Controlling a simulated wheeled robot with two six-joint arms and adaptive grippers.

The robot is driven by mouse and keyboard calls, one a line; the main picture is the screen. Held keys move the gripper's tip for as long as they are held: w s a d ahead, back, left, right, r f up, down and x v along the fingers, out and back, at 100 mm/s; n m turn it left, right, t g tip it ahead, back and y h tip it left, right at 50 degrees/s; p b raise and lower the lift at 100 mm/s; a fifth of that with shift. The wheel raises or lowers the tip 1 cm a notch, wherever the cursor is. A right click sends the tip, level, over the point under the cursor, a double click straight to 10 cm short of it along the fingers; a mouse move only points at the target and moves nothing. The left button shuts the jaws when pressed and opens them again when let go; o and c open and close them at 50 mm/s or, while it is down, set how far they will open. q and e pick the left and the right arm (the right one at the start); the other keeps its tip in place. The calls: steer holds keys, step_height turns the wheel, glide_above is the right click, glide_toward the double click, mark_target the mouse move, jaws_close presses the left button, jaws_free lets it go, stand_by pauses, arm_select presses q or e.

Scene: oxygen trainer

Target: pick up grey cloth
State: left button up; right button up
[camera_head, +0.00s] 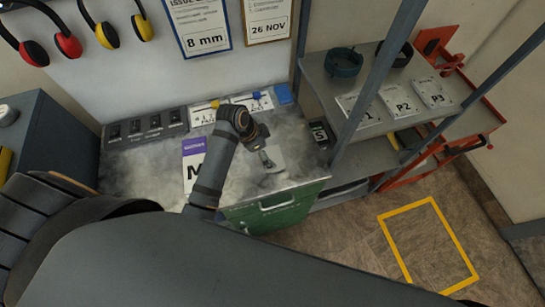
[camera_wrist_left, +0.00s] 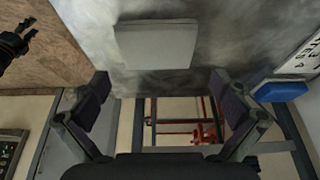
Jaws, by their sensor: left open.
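The grey cloth (camera_head: 277,154) lies flat on the grey worktop in the head view, near its front right part. In the left wrist view it is a pale folded rectangle (camera_wrist_left: 157,45) at the top centre. My left gripper (camera_head: 265,160) is over the cloth in the head view and hides part of it. In the left wrist view its two fingers (camera_wrist_left: 160,85) are spread wide with nothing between them, and the cloth shows beyond the tips. A dark gripper-like part (camera_wrist_left: 14,43), apparently my right gripper, shows at the left edge; its opening is unclear.
A purple-and-white card (camera_head: 194,165) lies left of my forearm. A row of dark boxes (camera_head: 145,126), a white labelled board (camera_head: 231,107) and a blue block (camera_head: 284,94) line the back. A shelf (camera_head: 385,120) with marked plates stands to the right. A green drawer (camera_head: 270,212) is below the front edge.

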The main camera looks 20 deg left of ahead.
mark_target(273, 157)
arm_select(q)
steer(key=x, duration=0.2)
steer(key=p+x, duration=0.1)
steer(key=shift+s+f, duration=0.35)
steer(key=shift+f, duration=0.15)
steer(key=shift+w+f, duration=0.1)
steer(key=shift+f, duration=0.15)
steer(key=c, duration=0.6)
steer(key=shift+c, duration=0.3)
arm_select(e)
steer(key=shift+s+a+r, duration=0.2)
steer(key=shift+r, duration=0.25)
steer(key=shift+s+a+r, duration=0.15)
steer(key=shift+a+r, duration=0.05)
steer(key=shift+r, duration=0.2)
steer(key=shift+d, duration=0.1)
